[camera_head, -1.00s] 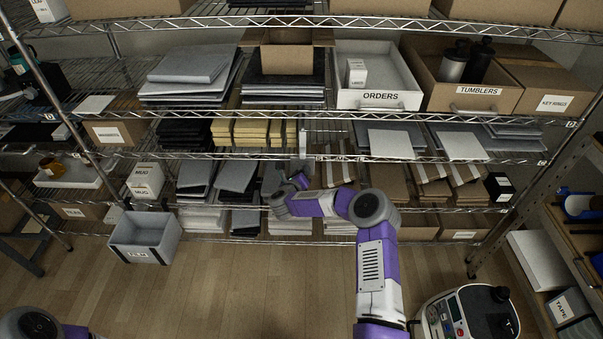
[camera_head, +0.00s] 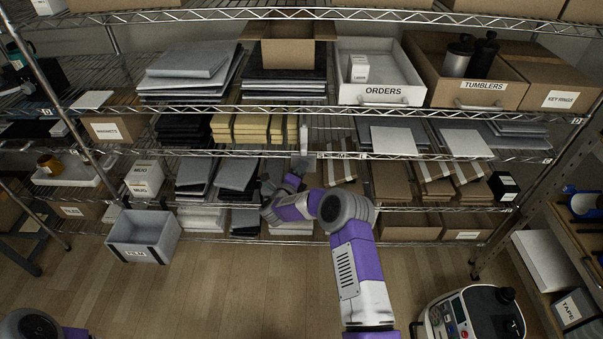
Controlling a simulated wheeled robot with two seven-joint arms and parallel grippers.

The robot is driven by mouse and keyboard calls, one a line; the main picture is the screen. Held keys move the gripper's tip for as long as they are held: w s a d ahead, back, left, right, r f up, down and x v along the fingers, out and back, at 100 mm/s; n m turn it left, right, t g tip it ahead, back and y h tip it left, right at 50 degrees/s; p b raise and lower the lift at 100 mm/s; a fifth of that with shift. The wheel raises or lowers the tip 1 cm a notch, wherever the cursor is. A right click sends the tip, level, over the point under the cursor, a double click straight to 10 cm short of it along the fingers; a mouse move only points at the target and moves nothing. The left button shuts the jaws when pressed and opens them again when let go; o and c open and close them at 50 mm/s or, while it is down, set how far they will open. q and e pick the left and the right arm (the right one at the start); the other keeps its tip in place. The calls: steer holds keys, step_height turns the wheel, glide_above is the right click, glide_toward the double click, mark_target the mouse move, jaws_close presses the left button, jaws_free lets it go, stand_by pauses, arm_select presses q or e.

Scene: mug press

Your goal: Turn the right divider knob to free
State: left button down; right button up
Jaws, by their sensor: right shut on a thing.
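My right arm reaches up from the bottom to the front edge of the middle shelf. My right gripper (camera_head: 299,169) is at that edge, just below a pale upright divider (camera_head: 304,138). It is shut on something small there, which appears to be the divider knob. The gripper's wrist hides the knob, so its turn position cannot be read. Flat yellow packs stand left of the divider, and grey sheets lie to its right. Only a bit of my left arm shows at the bottom left; its gripper is out of the picture.
Above are an open cardboard box (camera_head: 287,50), a white ORDERS tray (camera_head: 382,92) and a TUMBLERS box (camera_head: 482,92). Stacked sheets and cartons fill the shelf below my wrist.

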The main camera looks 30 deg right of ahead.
stand_by(0.5)
steer(key=o, duration=1)
steer(key=shift+o, duration=0.2)
steer(key=shift+a, duration=0.1)
steer(key=p+v, duration=0.1)
steer(key=v, duration=0.6)
steer(key=shift+s+a+p, duration=0.2)
steer(key=shift+p, duration=0.2)
